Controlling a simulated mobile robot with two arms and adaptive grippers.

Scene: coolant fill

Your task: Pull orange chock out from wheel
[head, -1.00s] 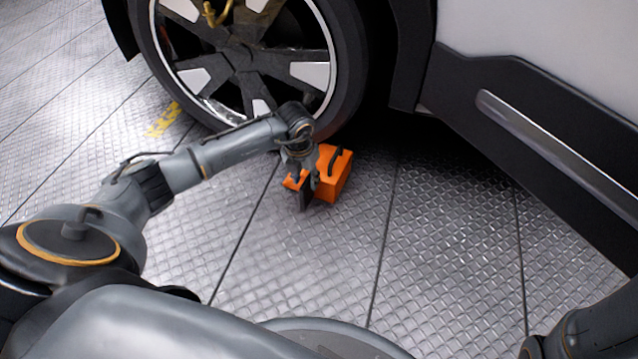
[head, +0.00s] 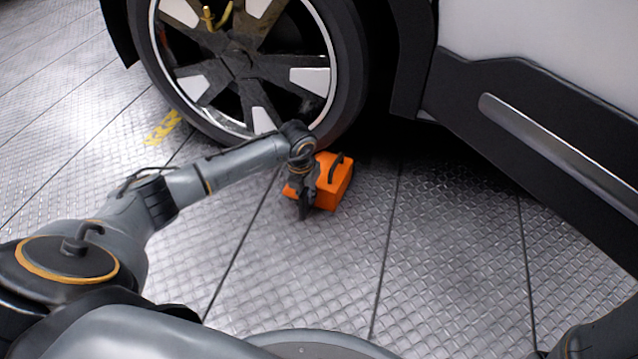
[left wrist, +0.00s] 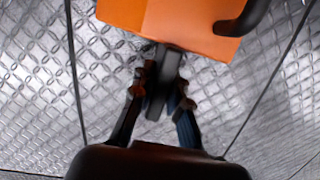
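The orange chock (head: 334,187) with a black handle (head: 336,168) on top sits on the floor against the lower right of the wheel's tyre (head: 345,115). My left gripper (head: 303,212) points down in front of the chock's left part and hides some of it. In the left wrist view the fingers (left wrist: 167,78) come together, with their tips overlapping the chock's near edge; the chock (left wrist: 170,15) and its handle (left wrist: 246,18) lie beyond. The handle is apart from the fingers, and I see nothing held between them. My right gripper is not in view.
The car's black sill (head: 530,115) overhangs the floor to the right of the chock. The patterned metal floor (head: 300,285) toward me is clear. A yellow floor mark (head: 162,127) lies left of the wheel.

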